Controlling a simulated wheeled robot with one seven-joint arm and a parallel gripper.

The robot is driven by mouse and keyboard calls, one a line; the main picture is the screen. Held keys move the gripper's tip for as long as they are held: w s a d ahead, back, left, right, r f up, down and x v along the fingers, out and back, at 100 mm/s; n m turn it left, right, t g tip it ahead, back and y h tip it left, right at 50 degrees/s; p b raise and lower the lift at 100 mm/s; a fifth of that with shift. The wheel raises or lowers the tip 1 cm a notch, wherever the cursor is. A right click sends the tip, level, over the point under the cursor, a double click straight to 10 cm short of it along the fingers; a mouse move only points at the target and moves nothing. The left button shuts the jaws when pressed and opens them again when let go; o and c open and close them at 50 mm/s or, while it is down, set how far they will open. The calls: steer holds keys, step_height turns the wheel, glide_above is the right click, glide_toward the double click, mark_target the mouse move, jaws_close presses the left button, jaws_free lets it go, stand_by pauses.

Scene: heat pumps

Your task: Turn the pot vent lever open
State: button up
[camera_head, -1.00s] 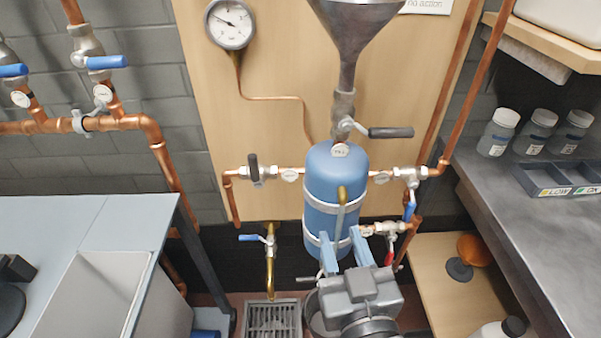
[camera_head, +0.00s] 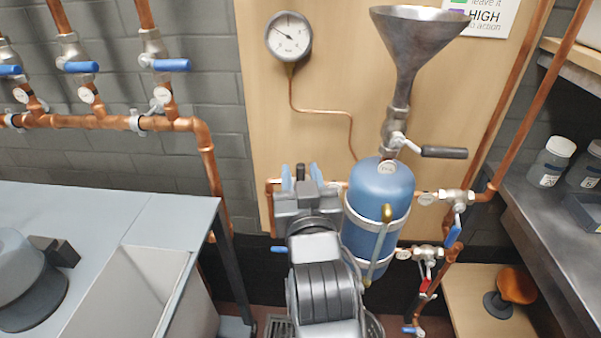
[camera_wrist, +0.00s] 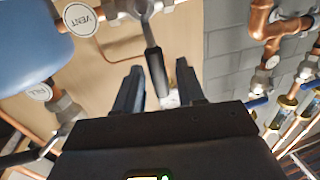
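The pot is a blue upright cylinder (camera_head: 378,220) with metal bands. In the wrist view its blue side (camera_wrist: 28,45) shows at the left, with a round tag reading VENT (camera_wrist: 82,19) beside it. The vent lever (camera_wrist: 155,68) has a dark handle on a grey metal valve. My gripper (camera_wrist: 158,80) is open, with one finger on each side of the handle and gaps visible between. In the head view my gripper (camera_head: 300,176) stands just left of the pot and largely hides the vent valve; a dark handle tip shows between its fingers.
A funnel (camera_head: 415,45) with a black-handled valve (camera_head: 443,152) stands above the pot. A pressure gauge (camera_head: 288,36) is on the board. Blue-handled valves (camera_head: 165,64) line the left pipes. A worktop (camera_head: 110,215) is at the left, a dark shelf at the right.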

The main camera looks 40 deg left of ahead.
steer(key=shift+w+a, duration=0.25)
steer(key=shift+w, duration=0.05)
steer(key=shift+c, duration=0.3)
jaws_close()
